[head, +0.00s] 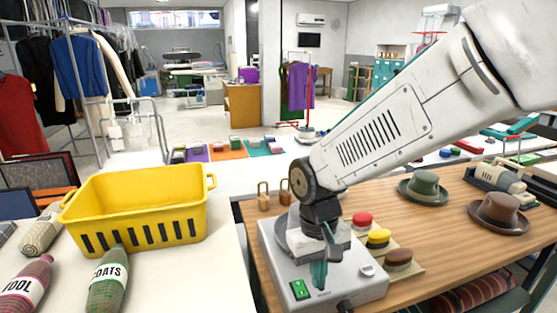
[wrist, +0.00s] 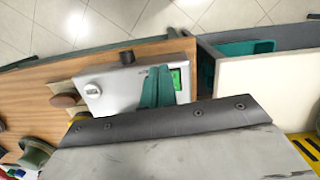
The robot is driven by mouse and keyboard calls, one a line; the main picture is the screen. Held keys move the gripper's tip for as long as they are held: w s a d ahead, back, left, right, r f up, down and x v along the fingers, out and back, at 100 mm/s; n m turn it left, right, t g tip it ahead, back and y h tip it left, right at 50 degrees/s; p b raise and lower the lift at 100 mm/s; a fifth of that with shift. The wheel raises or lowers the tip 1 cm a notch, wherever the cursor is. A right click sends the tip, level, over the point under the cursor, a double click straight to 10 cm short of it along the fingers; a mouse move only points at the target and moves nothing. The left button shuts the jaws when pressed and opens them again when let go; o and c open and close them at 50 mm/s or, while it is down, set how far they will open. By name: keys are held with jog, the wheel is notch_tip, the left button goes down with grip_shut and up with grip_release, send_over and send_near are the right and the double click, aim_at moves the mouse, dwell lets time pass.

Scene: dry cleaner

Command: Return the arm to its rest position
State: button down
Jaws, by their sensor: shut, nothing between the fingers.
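My arm reaches in from the upper right in the head view. My gripper (head: 319,272) points down over a grey machine (head: 345,287) with a green switch, on the wooden table. The teal fingers are together with nothing between them. In the wrist view, my gripper (wrist: 157,87) shows as two teal fingers side by side in front of the grey machine (wrist: 110,92). I cannot tell whether the fingertips touch the machine.
Red, yellow and brown knobs (head: 379,238) sit beside the machine. Green (head: 424,188) and brown (head: 498,212) hats lie to the right. A gap separates counter and table.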

jog(key=s+d+r+m+t, duration=0.1)
jog(key=s+d+r+m, duration=0.1)
jog(key=s+d+r, duration=0.3)
jog(key=s+d+r+m+t, duration=0.1)
jog(key=s+d+r+m, duration=0.1)
jog(key=s+d+r, duration=0.4)
jog(key=shift+s+d+r+t+y, duration=0.25)
jog(key=shift+s+d, duration=2.15)
jog(key=shift+d, duration=1.25)
jog(key=c, duration=2.1)
grip_release()
jog(key=shift+c, duration=0.2)
